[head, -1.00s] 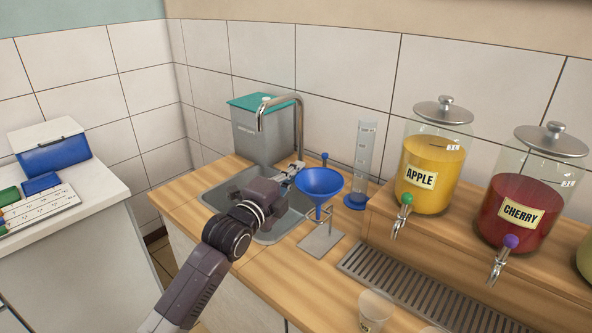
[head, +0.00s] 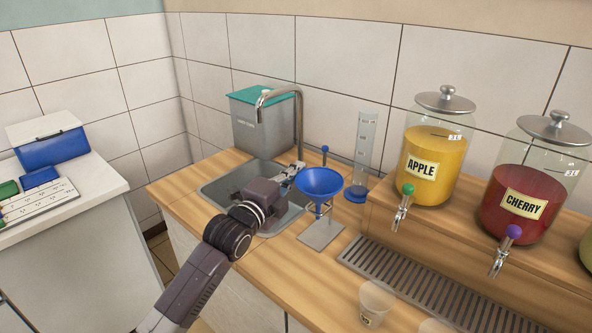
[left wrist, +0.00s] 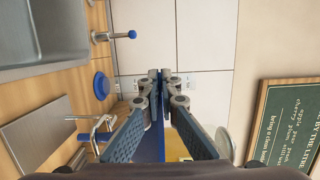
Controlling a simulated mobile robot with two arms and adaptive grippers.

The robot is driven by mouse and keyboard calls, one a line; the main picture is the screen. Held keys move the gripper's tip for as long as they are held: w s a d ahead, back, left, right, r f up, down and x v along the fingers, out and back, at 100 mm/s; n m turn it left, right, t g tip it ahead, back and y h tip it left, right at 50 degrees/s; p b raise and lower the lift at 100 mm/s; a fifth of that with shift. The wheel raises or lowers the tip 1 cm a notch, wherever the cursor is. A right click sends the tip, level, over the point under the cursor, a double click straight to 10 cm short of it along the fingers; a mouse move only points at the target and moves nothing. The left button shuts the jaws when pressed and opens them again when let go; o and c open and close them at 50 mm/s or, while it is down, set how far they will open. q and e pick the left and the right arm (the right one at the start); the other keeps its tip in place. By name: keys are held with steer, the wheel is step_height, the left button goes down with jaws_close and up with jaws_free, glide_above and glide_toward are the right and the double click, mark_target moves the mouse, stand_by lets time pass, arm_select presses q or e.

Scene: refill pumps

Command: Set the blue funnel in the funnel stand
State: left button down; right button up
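The blue funnel (head: 320,184) is upright over the funnel stand, which has a flat grey base plate (head: 321,236) on the counter. My left gripper (head: 294,170) is at the funnel's left rim. In the left wrist view its fingertips (left wrist: 166,78) are close together with the funnel's blue edge (left wrist: 159,130) between them. The stand's metal holder (left wrist: 101,130) shows there beside the funnel. The funnel's stem is down at the holder; I cannot tell whether the cone rests on it. My right gripper is not in view.
A sink (head: 222,190) with a tap (head: 299,125) lies left of the funnel. A graduated cylinder (head: 366,145) stands behind right. APPLE (head: 436,145) and CHERRY (head: 522,182) dispensers stand on a wooden step. A drip grate (head: 400,275) and clear cup (head: 376,298) are in front.

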arm_select(q)
steer(key=shift+f+b, duration=0.65)
steer(key=shift+f, duration=0.55)
steer(key=c, duration=2.1)
jaws_free()
